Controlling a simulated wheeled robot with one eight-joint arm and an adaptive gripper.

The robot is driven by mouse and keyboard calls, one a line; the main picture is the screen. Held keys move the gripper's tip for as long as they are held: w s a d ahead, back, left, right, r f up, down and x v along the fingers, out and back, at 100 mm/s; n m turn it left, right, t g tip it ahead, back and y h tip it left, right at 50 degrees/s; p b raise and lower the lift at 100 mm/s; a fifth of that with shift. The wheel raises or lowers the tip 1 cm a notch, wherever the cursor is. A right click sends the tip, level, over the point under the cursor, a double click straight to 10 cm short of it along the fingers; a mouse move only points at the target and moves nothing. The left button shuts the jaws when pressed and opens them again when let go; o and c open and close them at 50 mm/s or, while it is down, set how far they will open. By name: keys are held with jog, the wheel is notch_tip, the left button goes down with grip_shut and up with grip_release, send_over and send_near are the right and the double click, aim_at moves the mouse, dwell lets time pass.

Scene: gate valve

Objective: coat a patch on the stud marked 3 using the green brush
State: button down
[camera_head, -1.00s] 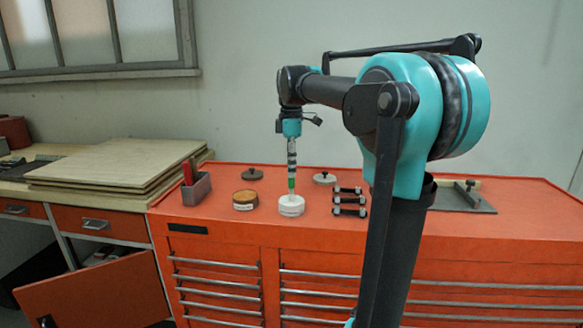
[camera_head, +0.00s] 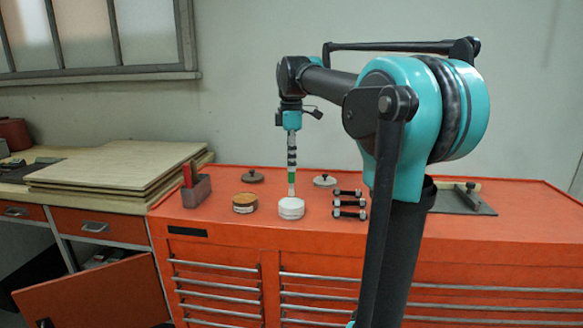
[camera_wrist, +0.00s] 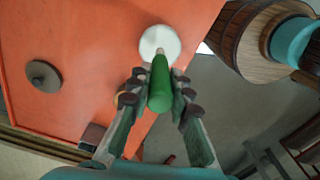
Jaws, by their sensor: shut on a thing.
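My gripper (camera_head: 291,150) is shut on the green brush (camera_head: 291,181), which hangs upright. In the wrist view the fingers (camera_wrist: 158,98) clasp its green handle (camera_wrist: 160,85). The brush's pale lower end points down at the open white pot (camera_head: 291,208), also seen in the wrist view (camera_wrist: 158,36). I cannot tell whether the tip is just inside the pot or just above it. Several short dark studs with pale ends (camera_head: 349,203) lie in a row to the right of the pot. Their numbers are too small to read.
A brown labelled tin (camera_head: 245,203) stands left of the pot. A dark lid (camera_head: 252,177) and a pale lid (camera_head: 325,181) lie behind. A grey holder with a red item (camera_head: 196,191) is at the left edge. A grey plate (camera_head: 462,200) lies at right on the orange cabinet (camera_head: 225,235).

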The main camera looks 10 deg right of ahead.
jog(key=shift+r, duration=2.1)
